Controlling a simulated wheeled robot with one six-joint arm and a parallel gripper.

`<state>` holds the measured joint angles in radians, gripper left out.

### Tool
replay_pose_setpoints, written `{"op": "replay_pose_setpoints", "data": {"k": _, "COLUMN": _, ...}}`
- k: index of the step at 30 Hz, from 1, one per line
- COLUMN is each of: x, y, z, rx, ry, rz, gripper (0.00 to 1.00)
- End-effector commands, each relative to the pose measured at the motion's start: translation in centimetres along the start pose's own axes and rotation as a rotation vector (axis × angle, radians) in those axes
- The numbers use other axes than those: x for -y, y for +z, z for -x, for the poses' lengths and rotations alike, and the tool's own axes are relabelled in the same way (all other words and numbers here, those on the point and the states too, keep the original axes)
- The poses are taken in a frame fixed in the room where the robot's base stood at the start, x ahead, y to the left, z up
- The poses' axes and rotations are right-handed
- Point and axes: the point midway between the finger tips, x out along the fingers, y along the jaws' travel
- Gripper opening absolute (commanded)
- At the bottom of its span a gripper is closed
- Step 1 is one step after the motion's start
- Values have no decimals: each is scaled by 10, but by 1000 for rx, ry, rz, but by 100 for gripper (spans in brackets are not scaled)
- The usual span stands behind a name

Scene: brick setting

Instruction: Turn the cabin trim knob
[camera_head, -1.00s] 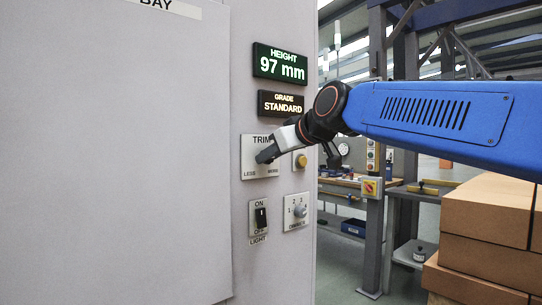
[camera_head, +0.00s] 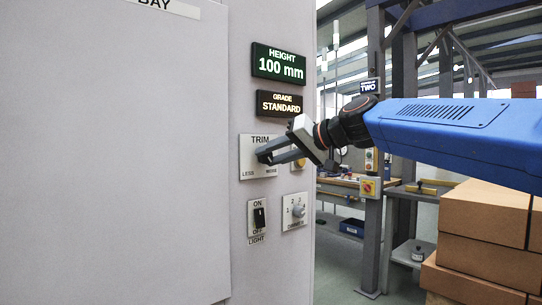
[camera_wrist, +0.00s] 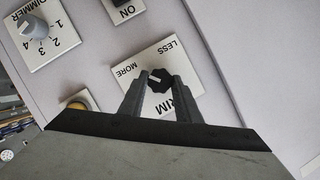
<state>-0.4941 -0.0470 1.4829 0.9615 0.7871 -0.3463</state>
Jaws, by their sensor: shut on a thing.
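The trim knob (camera_wrist: 160,80) is a dark faceted knob with a pale pointer mark, on a white plate (camera_head: 249,168) lettered TRIM, LESS and MORE. My gripper (camera_wrist: 160,77) is shut on the knob, one finger on each side, as the wrist view shows. In the head view my gripper (camera_head: 263,155) reaches in from the right and its fingers hide the knob. The green height display (camera_head: 279,63) above reads 100 mm. The grade display (camera_head: 279,104) reads STANDARD.
A yellow button (camera_wrist: 80,102) sits beside the trim plate. A light switch (camera_head: 258,219) and a dimmer knob (camera_head: 299,211) are below it. Cardboard boxes (camera_head: 483,220) are stacked at the right. A grey post (camera_head: 376,215) stands behind my arm.

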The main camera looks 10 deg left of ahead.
Motion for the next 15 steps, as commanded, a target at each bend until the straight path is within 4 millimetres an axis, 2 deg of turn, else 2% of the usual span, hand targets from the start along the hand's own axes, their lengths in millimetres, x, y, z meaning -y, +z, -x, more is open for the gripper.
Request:
{"op": "replay_pose_setpoints", "data": {"k": 6, "x": -2, "y": 1, "z": 0, "rx": 1, "ry": -36, "rz": -89, "gripper": 8}}
{"op": "replay_pose_setpoints", "data": {"k": 15, "x": -2, "y": 1, "z": 0, "rx": 1, "ry": -54, "rz": -135, "gripper": 8}}
